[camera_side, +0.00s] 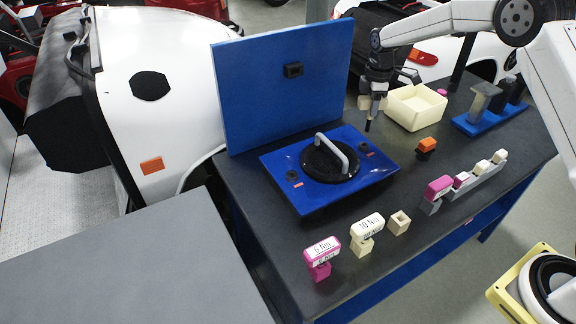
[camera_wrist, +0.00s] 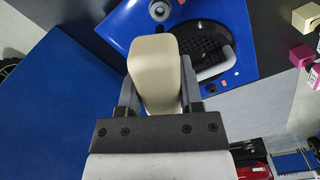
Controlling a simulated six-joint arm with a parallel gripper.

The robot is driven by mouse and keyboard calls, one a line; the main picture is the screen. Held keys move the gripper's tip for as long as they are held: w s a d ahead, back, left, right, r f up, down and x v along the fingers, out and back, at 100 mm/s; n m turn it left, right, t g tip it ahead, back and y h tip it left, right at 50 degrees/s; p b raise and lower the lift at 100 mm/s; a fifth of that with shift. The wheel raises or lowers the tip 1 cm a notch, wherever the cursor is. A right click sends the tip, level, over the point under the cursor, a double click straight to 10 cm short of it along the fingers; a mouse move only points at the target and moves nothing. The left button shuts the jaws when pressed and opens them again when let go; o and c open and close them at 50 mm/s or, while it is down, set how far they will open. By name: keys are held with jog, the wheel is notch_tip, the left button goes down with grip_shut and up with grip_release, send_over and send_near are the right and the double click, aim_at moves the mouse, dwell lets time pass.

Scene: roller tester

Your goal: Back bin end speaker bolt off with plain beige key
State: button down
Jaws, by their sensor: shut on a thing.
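My gripper (camera_side: 372,100) is shut on a plain beige key (camera_wrist: 156,75), which shows as a rounded beige block between the fingers in the wrist view. In the side view the key's dark tip points down, above the table and apart from the speaker plate. The black round speaker (camera_side: 322,168) with a grey handle sits on a tilted blue plate (camera_side: 308,203). A dark bolt (camera_side: 363,149) is at the plate's end toward the cream bin (camera_side: 432,122); another bolt (camera_side: 292,176) is at the opposite end. One bolt (camera_wrist: 160,10) shows beyond the key in the wrist view.
A blue upright panel (camera_side: 250,90) stands behind the plate. In front are a magenta key (camera_side: 320,250), a cream labelled key (camera_side: 367,226) and an empty beige holder (camera_side: 398,222). An orange-topped block (camera_side: 427,145) and a grey rack (camera_side: 475,183) stand to the right.

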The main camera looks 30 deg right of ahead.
jog(key=shift+r, duration=0.5)
jog(key=m, duration=0.6)
dwell(0.3)
dwell(0.3)
jog(key=shift+m, duration=3)
jog(key=shift+a, duration=0.1)
